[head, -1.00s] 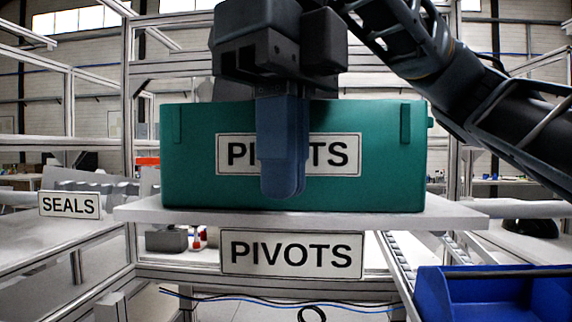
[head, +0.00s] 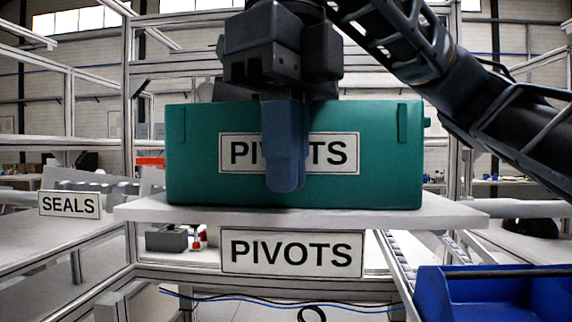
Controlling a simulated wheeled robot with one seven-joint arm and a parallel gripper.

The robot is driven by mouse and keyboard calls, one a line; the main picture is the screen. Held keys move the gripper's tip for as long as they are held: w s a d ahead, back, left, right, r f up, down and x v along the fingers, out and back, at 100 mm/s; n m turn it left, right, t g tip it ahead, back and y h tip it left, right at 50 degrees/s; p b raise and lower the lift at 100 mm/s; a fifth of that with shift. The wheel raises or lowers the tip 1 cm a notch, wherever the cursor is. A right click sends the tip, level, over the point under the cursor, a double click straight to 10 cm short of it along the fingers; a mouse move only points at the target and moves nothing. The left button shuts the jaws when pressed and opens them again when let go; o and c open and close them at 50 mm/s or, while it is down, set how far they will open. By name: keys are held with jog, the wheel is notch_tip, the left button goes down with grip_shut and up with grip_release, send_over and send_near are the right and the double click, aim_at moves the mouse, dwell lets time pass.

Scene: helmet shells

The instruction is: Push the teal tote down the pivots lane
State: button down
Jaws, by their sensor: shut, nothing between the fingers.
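The teal tote (head: 385,180) sits upright on a pale shelf board (head: 145,211) in the head view. Its front label reads PIVOTS, partly hidden by my fingers. A second PIVOTS sign (head: 292,254) hangs on the front below the board, marking the lane. My gripper (head: 286,188) points down in front of the middle of the tote's near face, fingers shut and empty. Whether the fingers touch the face cannot be told from this view.
A SEALS sign (head: 69,205) marks the lane to the left. A blue bin (head: 495,295) stands at the lower right. Aluminium frame posts (head: 128,100) rise on both sides of the tote. Bare board shows in front of the tote.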

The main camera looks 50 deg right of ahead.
jog(key=shift+w+d, duration=1.1)
jog(key=shift+d, duration=0.4)
jog(key=shift+w+d, duration=1.05)
jog(key=shift+d, duration=0.45)
jog(key=shift+w+d, duration=1.1)
jog(key=shift+d, duration=0.4)
notch_tip(320, 180, up, 8)
jog(key=s+a+p, duration=0.1)
jog(key=a+p, duration=0.1)
jog(key=p, duration=0.3)
jog(key=shift+s+a, duration=0.25)
jog(key=shift+s, duration=0.15)
jog(key=shift+s, duration=0.1)
